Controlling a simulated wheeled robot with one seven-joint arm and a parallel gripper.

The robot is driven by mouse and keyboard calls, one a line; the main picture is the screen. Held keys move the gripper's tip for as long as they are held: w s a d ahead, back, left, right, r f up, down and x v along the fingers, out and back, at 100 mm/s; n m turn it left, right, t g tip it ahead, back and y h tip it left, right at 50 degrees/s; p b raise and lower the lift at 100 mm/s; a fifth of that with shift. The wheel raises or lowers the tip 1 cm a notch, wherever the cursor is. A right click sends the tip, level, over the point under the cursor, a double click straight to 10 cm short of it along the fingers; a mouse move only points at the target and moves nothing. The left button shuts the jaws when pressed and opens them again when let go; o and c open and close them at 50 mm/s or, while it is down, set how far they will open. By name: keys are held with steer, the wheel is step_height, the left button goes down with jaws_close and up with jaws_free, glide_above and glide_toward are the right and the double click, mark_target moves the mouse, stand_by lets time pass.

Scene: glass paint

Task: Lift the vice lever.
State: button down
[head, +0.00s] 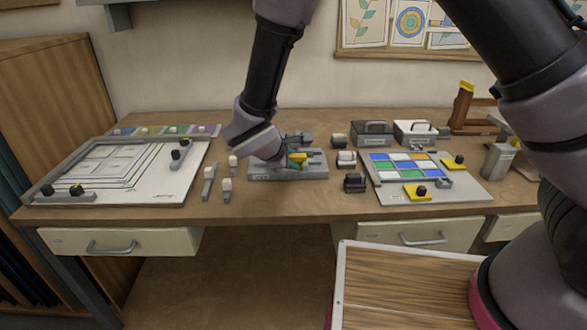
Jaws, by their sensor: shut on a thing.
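The vice (312,172) is a grey device on a flat base in the middle of the workbench. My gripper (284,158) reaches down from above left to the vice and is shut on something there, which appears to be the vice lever. The wrist hides most of the lever and the fingertips, so the exact grip and the lever's angle are unclear.
A drawing board (150,185) with a black-knobbed rule lies left. A panel of coloured glass tiles (395,193) lies right, with dark and white boxes (372,132) behind. A wooden stand (463,108) is at the back right.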

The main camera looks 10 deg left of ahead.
steer(key=shift+w+a+r+g, duration=0.2)
steer(key=shift+w+r+g, duration=0.1)
steer(key=shift+w+r, duration=0.25)
steer(key=shift+w, duration=0.1)
steer(key=c, duration=0.8)
jaws_free()
steer(key=shift+o, duration=0.2)
steer(key=v, duration=1)
steer(key=shift+s+a+r, duration=0.15)
steer(key=shift+s+r, duration=0.1)
steer(key=shift+r, duration=0.05)
